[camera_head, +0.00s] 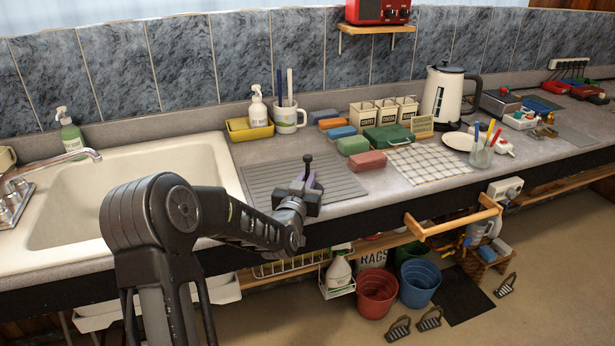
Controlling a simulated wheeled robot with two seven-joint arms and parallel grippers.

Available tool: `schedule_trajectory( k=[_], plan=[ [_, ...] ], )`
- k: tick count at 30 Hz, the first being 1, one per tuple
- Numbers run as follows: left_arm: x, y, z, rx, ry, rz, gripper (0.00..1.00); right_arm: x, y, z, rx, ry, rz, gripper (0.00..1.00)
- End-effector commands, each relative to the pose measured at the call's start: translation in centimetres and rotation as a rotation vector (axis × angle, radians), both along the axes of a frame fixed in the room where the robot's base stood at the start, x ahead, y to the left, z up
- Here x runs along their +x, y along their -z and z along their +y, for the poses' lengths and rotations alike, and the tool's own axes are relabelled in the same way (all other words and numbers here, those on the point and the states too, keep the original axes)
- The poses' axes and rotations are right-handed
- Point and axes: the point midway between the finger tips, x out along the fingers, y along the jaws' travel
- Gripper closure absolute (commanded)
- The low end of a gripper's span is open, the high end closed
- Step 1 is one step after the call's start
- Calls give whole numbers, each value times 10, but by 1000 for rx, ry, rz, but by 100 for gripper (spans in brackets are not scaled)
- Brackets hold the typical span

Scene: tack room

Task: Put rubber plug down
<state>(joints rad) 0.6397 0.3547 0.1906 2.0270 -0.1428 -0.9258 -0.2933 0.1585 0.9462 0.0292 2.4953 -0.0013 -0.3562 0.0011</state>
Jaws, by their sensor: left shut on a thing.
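My left arm reaches in from the lower left over the front edge of the counter. My left gripper (306,182) is above the grey ribbed drain mat (268,175), right of the sink. It is shut on a small dark thing with a round knob on top, which looks like the rubber plug (307,160). The gripper hides most of the plug, and I cannot tell whether it touches the mat. My right gripper is out of view.
The white sink (130,170) is on the left. A mug (288,118) and soap bottle (258,108) stand behind the mat. Right of it are sponges (367,161), a checked cloth (430,162) and a kettle (443,98). Little bare counter shows near the front edge.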

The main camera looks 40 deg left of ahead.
Motion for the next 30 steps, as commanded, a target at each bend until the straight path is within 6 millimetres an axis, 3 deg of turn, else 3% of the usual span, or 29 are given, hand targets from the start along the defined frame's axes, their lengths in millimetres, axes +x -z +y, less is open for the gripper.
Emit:
schedule_trajectory(
  k=[11, 12, 19, 30],
  plan=[
    [0, 3, 0, 2, 0, -2, 100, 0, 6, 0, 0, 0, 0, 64],
    [0, 1, 0, 1, 0, -2, 87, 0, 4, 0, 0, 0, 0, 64],
    [0, 1, 0, 1, 0, -2, 68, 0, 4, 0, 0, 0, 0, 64],
    [0, -3, 0, 1, 0, -2, 68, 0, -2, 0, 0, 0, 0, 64]
  ],
)
